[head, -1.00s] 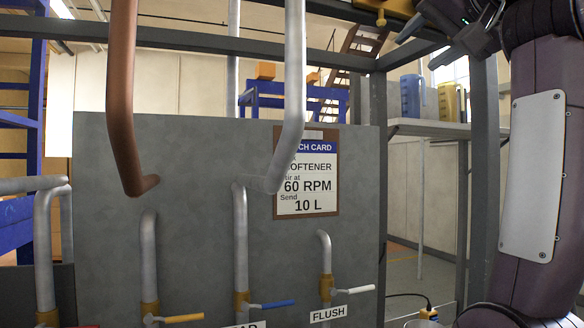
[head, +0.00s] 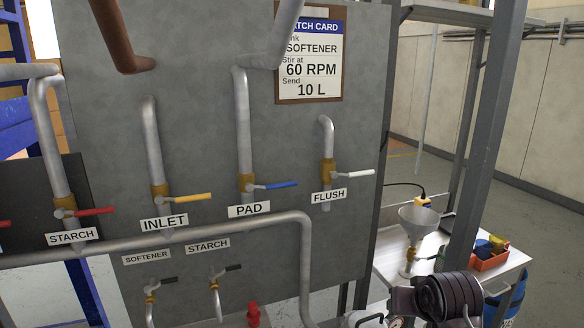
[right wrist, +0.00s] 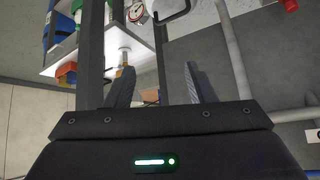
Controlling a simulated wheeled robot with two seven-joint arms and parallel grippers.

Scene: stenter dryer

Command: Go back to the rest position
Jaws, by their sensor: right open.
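My right gripper (right wrist: 160,84) shows in the right wrist view with its two fingers spread wide and nothing between them. In the head view only a dark, ribbed part of my right arm shows at the bottom right, in front of the work table (head: 386,262); whether its fingers show there is unclear. My left gripper is in neither current view.
A grey panel (head: 200,120) carries pipes and valves labelled INLET, PAD, FLUSH and STARCH. A batch card (head: 310,60) hangs on it. A funnel (head: 418,220) and an orange bin (head: 488,262) stand on the table. A dark upright post (head: 488,130) rises beside it. Open floor lies at right.

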